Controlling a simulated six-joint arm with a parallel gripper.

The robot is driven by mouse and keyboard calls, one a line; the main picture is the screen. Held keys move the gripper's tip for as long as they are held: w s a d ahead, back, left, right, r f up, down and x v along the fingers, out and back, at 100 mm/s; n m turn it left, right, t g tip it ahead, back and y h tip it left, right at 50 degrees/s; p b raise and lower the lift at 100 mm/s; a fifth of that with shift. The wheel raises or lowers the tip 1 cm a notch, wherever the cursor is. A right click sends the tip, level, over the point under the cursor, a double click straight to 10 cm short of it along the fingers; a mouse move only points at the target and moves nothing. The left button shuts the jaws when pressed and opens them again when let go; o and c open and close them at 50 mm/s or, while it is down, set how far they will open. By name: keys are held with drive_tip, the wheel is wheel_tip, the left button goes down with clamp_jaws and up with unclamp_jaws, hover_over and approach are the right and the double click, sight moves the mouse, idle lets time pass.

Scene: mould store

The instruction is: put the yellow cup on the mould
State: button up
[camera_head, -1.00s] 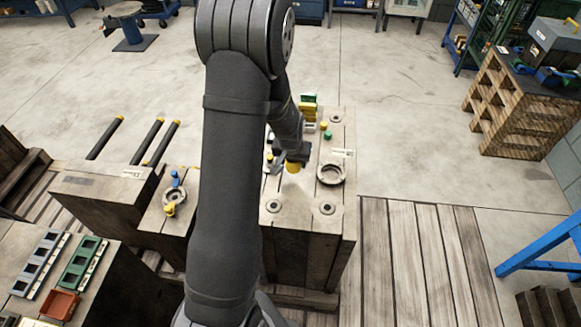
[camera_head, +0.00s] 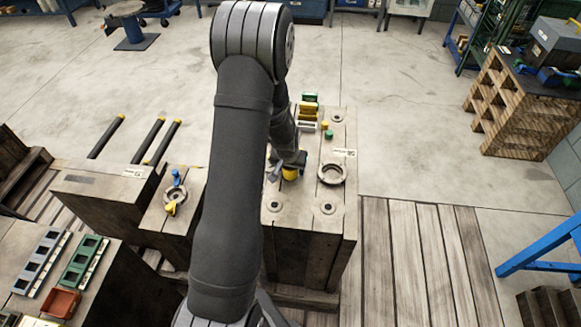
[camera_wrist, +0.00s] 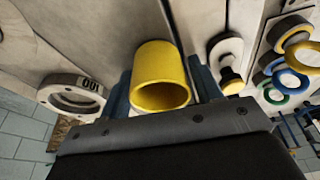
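The yellow cup (camera_head: 290,174) is between the fingers of my gripper (camera_head: 294,163), over the wooden block in the middle. In the wrist view the cup (camera_wrist: 160,78) shows its open mouth towards the camera, with a blue finger of my gripper (camera_wrist: 161,92) close against each side. A round grey ring-shaped piece (camera_head: 331,174), which looks like the mould, lies on the same block, right of the cup. It also shows in the wrist view (camera_wrist: 75,97), left of the cup, with dark marks on its rim. The gap under the cup is hard to judge.
Small green and yellow pieces (camera_head: 310,108) stand at the block's back. Flat round fittings (camera_head: 326,208) sit near its front. A lower block on the left carries a ring (camera_head: 174,197) with blue and yellow pieces. Trays (camera_head: 82,262) lie at bottom left. My arm hides part of the middle.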

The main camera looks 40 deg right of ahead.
drive_tip(key=shift+o, duration=0.9)
drive_tip(key=shift+r, duration=0.25)
drive_tip(key=v, duration=1.2)
drive_tip(key=shift+d+f, duration=0.1)
drive_tip(key=x, duration=1.2)
drive_tip(key=shift+f, duration=0.1)
drive_tip(key=shift+r, duration=0.2)
